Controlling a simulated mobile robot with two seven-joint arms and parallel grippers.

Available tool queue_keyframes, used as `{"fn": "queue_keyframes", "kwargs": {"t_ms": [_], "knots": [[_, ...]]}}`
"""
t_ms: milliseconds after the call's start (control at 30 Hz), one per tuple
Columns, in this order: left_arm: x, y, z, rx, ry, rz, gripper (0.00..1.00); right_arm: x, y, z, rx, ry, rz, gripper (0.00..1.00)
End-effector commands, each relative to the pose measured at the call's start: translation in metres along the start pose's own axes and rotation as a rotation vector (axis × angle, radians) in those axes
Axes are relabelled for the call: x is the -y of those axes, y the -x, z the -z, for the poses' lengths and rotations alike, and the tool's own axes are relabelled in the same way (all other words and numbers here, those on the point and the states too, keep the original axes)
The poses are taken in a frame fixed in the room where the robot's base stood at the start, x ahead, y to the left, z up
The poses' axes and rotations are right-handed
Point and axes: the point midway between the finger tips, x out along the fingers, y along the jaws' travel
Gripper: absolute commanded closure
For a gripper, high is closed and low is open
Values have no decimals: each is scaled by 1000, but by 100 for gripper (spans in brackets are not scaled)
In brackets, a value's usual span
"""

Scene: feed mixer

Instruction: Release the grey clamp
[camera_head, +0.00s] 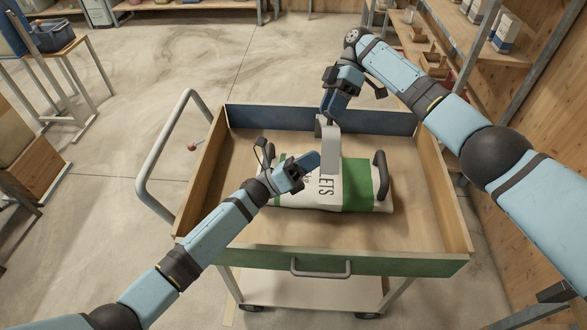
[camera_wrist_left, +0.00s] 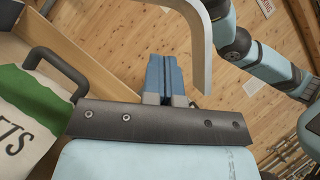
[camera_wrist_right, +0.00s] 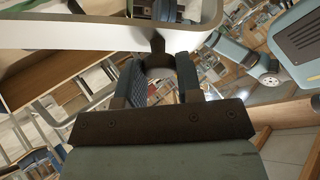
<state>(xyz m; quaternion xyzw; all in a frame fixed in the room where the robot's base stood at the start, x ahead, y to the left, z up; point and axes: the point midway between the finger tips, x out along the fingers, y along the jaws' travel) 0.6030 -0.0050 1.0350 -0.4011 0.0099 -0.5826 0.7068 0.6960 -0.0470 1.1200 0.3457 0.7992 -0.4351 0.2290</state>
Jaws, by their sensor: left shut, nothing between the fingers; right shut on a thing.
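The grey clamp (camera_head: 330,150) is a pale bent piece standing up over the sack in the head view. It also shows in the left wrist view (camera_wrist_left: 204,50) and as a pale band in the right wrist view (camera_wrist_right: 90,36). My right gripper (camera_head: 328,111) is at its top, shut on its dark knob-like part (camera_wrist_right: 159,58). My left gripper (camera_head: 314,160) is shut and empty, close beside the clamp's left side; whether they touch cannot be told. The white and green sack (camera_head: 355,183) lies below both grippers, partly hidden by the left gripper and clamp.
The sack lies in a wooden cart tray (camera_head: 222,205) with raised walls. Dark handles stand at the sack's right end (camera_head: 380,172) and left end. The cart has a grey push handle (camera_head: 152,170) at left. Shelves stand at right. The tray floor in front of the sack is clear.

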Motion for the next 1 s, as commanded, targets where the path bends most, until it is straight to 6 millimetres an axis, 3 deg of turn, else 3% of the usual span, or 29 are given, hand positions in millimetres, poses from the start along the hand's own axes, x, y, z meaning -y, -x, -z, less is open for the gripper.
{"fn": "queue_keyframes", "kwargs": {"t_ms": [67,300,800,1000], "knots": [[0,-17,0,0,0,2,100,0,0,0,0,0,0,100],[0,-38,-23,0,0,0,100,0,0,0,0,0,0,100],[0,-44,-30,0,1,-1,100,0,0,0,0,0,0,100],[1,-57,-50,2,-3,1,100,0,-1,0,1,-1,2,100]]}}
